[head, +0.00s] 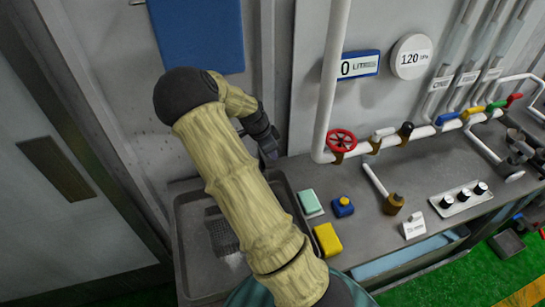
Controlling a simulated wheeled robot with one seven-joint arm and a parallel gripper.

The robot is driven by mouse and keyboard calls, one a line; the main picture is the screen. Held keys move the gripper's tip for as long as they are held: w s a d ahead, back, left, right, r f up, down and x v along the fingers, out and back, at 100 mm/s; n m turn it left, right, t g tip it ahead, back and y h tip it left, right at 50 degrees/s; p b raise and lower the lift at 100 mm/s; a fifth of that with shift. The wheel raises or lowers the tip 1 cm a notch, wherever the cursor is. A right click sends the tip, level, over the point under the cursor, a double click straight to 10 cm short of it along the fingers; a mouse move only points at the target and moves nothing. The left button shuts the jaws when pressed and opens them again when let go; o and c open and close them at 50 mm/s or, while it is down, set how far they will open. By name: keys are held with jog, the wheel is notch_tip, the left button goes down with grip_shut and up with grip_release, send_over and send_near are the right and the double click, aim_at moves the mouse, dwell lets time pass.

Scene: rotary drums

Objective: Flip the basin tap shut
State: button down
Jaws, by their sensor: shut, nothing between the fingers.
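The basin (181,245) is a dark grey metal sink sunk into the left end of the counter. My arm crosses in front of it and hides much of its middle and back. My gripper (270,154) is dark, shut and empty, pointing down above the back right corner of the basin. I cannot make out the basin tap; it may be hidden behind my arm or gripper. Whether my gripper touches anything there cannot be told.
A green soap bar (310,202), a blue item (343,207) and a yellow sponge (327,239) sit right of the basin. A red valve wheel (341,140) and several pipe levers are on the wall behind. A white-handled brass piece (393,204) lies on the counter.

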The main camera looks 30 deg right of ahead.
notch_tip(320, 180, up, 8)
jog(key=b, duration=0.1)
jog(key=shift+d+b, duration=0.15)
jog(key=shift+b, duration=0.25)
jog(key=shift+a, duration=0.2)
